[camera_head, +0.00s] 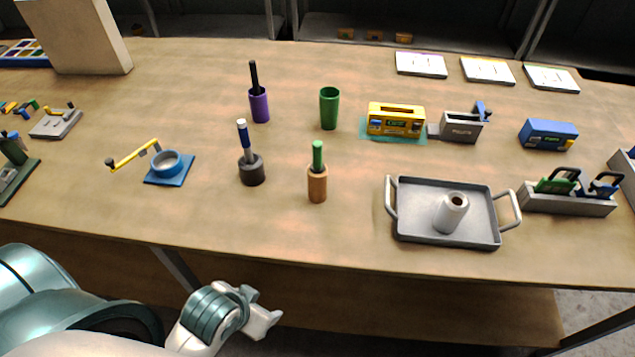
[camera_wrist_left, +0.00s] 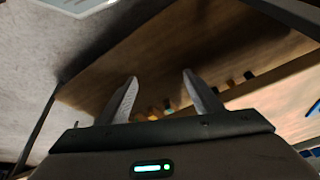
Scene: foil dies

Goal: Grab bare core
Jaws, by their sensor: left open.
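A pale grey-white hollow cylinder (camera_head: 450,215) with a brown-ringed dark hole in its top stands in the grey two-handled tray (camera_head: 415,232) at the right of the table. It looks like the core, though I cannot tell whether any foil is wound on it. My left gripper (camera_head: 268,316) is below and in front of the table's front edge, well to the left of the tray. In the left wrist view its two fingers (camera_wrist_left: 160,95) are apart with nothing between them. My right gripper is not in view.
Holders with upright handles, purple (camera_head: 259,105), dark (camera_head: 251,172) and brown (camera_head: 317,186), and a green cup (camera_head: 329,108) stand mid-table. The table front left of the tray is clear.

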